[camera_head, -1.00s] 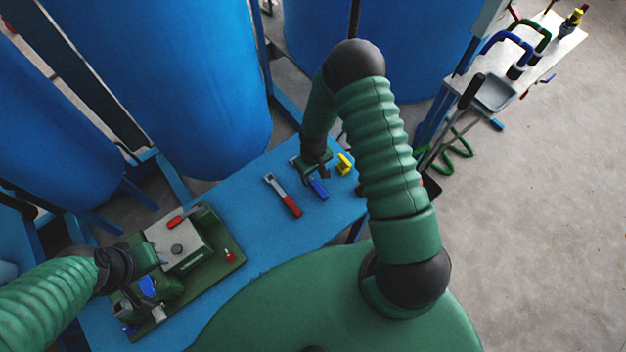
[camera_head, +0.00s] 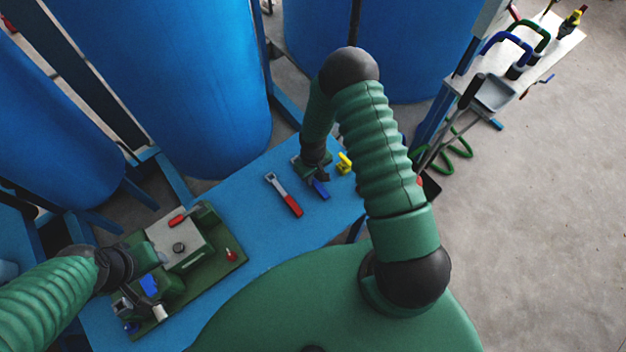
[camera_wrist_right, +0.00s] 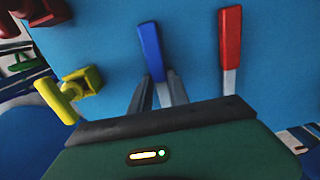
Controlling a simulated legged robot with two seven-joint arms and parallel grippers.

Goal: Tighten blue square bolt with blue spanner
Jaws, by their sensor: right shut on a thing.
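The blue spanner (camera_head: 321,188) lies on or just above the blue table. My right gripper (camera_head: 318,171) is shut on its metal end. In the right wrist view the spanner's blue handle (camera_wrist_right: 149,48) points away from the fingers (camera_wrist_right: 157,85). Its metal shank sits between them. My left gripper (camera_head: 155,262) is over the green machine (camera_head: 222,258) at the table's left end; its fingers are too small to read. Blue parts show on the machine, one block (camera_head: 149,285) and one lower part (camera_head: 131,327); I cannot tell which is the square bolt.
A red-handled spanner (camera_head: 288,199) lies left of the blue one. A yellow valve-like part (camera_head: 344,163) is just right of my right gripper. Large blue tanks (camera_head: 170,80) stand behind the table (camera_head: 255,225). The table between machine and tools is clear.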

